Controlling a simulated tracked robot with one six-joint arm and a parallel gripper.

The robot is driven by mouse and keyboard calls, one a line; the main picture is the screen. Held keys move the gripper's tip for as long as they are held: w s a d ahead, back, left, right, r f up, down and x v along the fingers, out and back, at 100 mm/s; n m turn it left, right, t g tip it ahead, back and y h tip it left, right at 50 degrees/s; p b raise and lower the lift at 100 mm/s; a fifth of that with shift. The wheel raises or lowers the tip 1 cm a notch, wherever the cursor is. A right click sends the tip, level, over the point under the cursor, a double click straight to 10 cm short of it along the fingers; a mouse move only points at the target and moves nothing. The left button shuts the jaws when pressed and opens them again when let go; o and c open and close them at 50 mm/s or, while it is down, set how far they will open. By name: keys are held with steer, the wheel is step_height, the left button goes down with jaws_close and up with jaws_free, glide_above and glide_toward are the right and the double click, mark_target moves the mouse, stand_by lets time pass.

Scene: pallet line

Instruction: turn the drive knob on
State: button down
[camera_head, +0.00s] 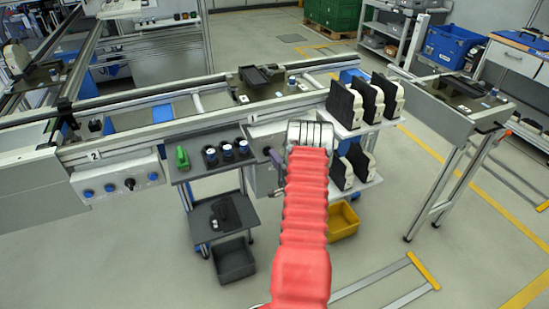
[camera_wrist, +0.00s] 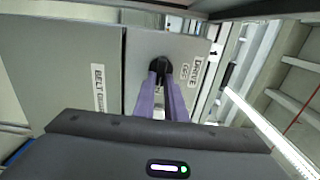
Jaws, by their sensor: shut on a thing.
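The drive knob (camera_wrist: 160,64) is a small black knob on a grey panel (camera_wrist: 140,47), beside a white label reading DRIVE (camera_wrist: 193,72). My gripper (camera_wrist: 161,78) has two purple fingers, and their tips are shut on the knob from both sides. The fingers partly cover the knob, so its pointer direction cannot be read. The knob itself is hidden there.
A BELT label (camera_wrist: 98,88) is on the panel to the left. In the head view, a rack of black-and-white parts (camera_head: 352,124) stands close to the right of my wrist. A shelf (camera_head: 195,172) with blue-topped items is to the left. A yellow bin (camera_head: 343,222) is below.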

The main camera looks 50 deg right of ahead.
steer(key=shift+s+d+f, duration=0.15)
steer(key=shift+s+f, duration=0.05)
steer(key=shift+s, duration=0.05)
steer(key=c, duration=2.1)
jaws_free()
steer(key=o, duration=0.3)
steer(key=shift+w+r, duration=0.1)
steer(key=shift+w, duration=0.05)
steer(key=v, duration=1.4)
steer(key=shift+w, duration=0.1)
